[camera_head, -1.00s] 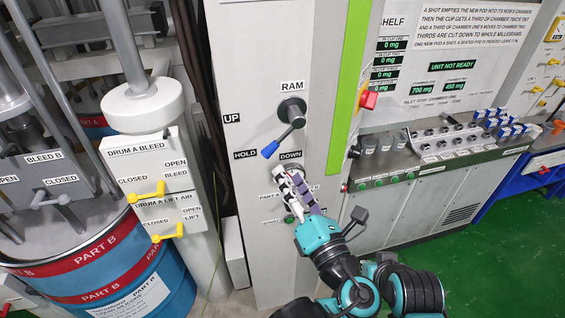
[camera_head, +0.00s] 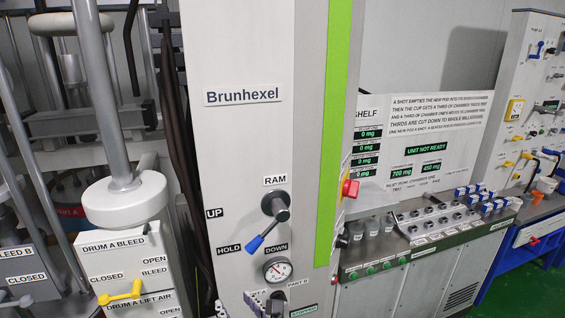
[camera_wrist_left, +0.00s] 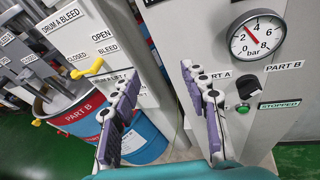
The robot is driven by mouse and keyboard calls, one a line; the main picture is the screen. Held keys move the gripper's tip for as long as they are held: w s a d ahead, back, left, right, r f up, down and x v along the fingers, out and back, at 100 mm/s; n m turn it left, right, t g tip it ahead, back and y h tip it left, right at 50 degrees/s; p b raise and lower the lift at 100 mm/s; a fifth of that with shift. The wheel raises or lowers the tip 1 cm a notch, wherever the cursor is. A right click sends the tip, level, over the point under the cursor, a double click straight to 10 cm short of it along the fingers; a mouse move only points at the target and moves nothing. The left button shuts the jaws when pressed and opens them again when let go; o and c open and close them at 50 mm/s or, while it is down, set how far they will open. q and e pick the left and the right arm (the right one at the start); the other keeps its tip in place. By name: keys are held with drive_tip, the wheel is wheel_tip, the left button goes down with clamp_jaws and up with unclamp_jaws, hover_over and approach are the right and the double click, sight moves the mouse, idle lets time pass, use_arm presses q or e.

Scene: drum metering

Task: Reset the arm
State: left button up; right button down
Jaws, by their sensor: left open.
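My left gripper (camera_head: 264,303) shows only at the bottom edge of the head view, in front of the grey press column (camera_head: 240,140). In the left wrist view its two purple-grey fingers (camera_wrist_left: 162,105) stand wide apart with nothing between them. The right finger overlaps the PART A label area of the panel; I cannot tell whether it touches. The rest of this arm is outside the head view. My right gripper is in no view.
The ram lever (camera_head: 265,232) with a blue tip points down-left toward HOLD. A pressure gauge (camera_head: 278,269) sits below it. The yellow bleed handle (camera_head: 120,293), red stop button (camera_head: 350,188) and shelf with cups (camera_head: 372,228) stand around. A blue drum (camera_wrist_left: 140,137) stands below.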

use_arm(q)
drive_tip(key=s+a+f+n+g+h+b, duration=0.2)
drive_tip(key=s+a+f+n+h, duration=0.2)
drive_tip(key=f+n, duration=0.4)
drive_tip(key=s+a+f+n+g+h+b, duration=0.2)
drive_tip(key=f+n, duration=0.6)
drive_tip(key=n, duration=1.5)
drive_tip(key=s+a+g+h, duration=0.1)
drive_tip(key=s+a+h, duration=0.1)
drive_tip(key=shift+s+a+g, duration=0.15)
drive_tip(key=shift+s+g, duration=0.15)
drive_tip(key=shift+s, duration=0.05)
drive_tip(key=shift+f, duration=0.15)
